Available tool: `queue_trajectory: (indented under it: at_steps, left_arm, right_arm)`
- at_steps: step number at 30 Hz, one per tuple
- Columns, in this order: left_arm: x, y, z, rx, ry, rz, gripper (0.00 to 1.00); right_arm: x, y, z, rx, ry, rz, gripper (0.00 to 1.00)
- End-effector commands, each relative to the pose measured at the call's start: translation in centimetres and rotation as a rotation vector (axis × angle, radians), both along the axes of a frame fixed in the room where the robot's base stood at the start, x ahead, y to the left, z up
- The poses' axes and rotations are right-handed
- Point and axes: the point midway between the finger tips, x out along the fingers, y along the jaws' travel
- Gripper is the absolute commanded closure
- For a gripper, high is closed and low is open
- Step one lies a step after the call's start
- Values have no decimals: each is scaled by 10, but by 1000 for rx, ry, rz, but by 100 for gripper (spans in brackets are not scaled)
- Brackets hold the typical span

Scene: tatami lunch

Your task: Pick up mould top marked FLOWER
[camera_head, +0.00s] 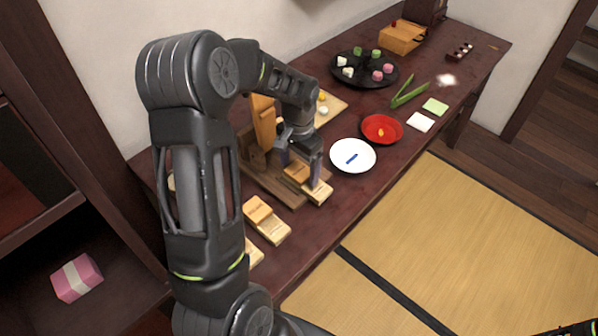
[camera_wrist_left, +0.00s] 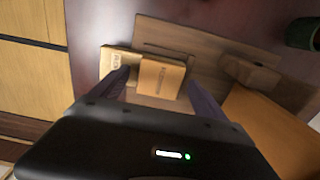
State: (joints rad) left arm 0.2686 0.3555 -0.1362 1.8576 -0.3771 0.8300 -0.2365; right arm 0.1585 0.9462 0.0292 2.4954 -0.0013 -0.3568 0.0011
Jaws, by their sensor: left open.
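My left gripper (camera_head: 300,168) is open, its fingers pointing down over a small wooden mould on the table. In the left wrist view, the orange-tan mould top (camera_wrist_left: 161,79) lies between the two fingertips (camera_wrist_left: 158,84), on a paler mould base (camera_wrist_left: 116,61). Both carry small lettering, too blurred to read surely. In the head view the same mould top (camera_head: 297,173) is partly hidden by the fingers, and the pale end of its base (camera_head: 320,192) sticks out. Another mould top (camera_head: 257,209) sits on its base (camera_head: 275,232) nearer the front.
A wooden stand (camera_head: 262,122) rises close behind the gripper. A white plate (camera_head: 353,146) with a blue item and a red dish (camera_head: 382,140) are to the right. Another pale mould piece (camera_head: 253,255) is partly behind my arm.

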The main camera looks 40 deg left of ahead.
Motion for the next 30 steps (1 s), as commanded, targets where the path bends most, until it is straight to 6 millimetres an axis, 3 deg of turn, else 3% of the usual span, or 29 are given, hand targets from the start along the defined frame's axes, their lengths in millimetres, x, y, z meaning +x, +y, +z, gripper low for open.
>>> queue_trajectory:
  at_steps: [4,27,30]
  left_arm:
    - [0,0,0,0,0,0,18]
    - [0,0,0,0,0,0,81]
    - [0,0,0,0,0,0,82]
  right_arm:
    - [0,0,0,0,0,0,64]
    - [0,0,0,0,0,0,64]
    - [0,0,0,0,0,0,64]
